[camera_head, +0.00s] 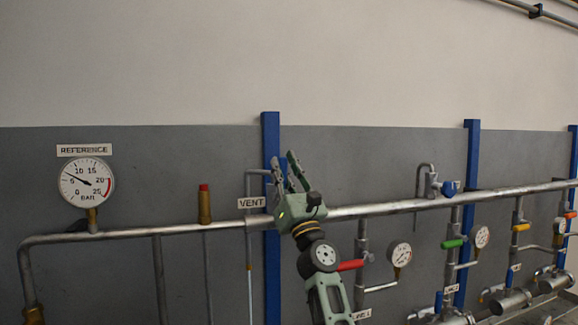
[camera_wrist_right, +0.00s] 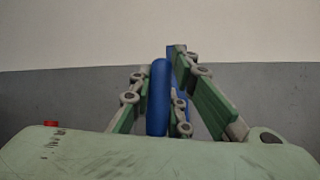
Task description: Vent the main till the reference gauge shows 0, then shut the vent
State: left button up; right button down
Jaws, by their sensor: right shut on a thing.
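The reference gauge (camera_head: 87,182) is at the left of the head view, under its REFERENCE label (camera_head: 84,150). Its needle points up and left, between 5 and 10 bar. The VENT label (camera_head: 252,203) is on the main pipe (camera_head: 385,206), left of my right gripper (camera_head: 284,164). In the right wrist view, a rounded blue handle (camera_wrist_right: 158,97) stands between the fingers of my right gripper (camera_wrist_right: 160,100), which is shut on it. My left gripper is not in view.
A blue post (camera_head: 271,130) stands close behind my right gripper. A brass fitting with a red top (camera_head: 204,204) rises from the pipe at left. Branches with a red handle (camera_head: 350,265), a green handle (camera_head: 453,243) and small gauges (camera_head: 399,254) lie to the right.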

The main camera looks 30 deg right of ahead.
jog(key=shift+w+a+f+n+y, duration=0.15)
jog(key=shift+a+n+y, duration=0.25)
jog(key=shift+n+y, duration=0.6)
jog(key=c, duration=1.6)
grip_release()
jog(key=shift+c, duration=0.2)
jog(key=v, duration=1.2)
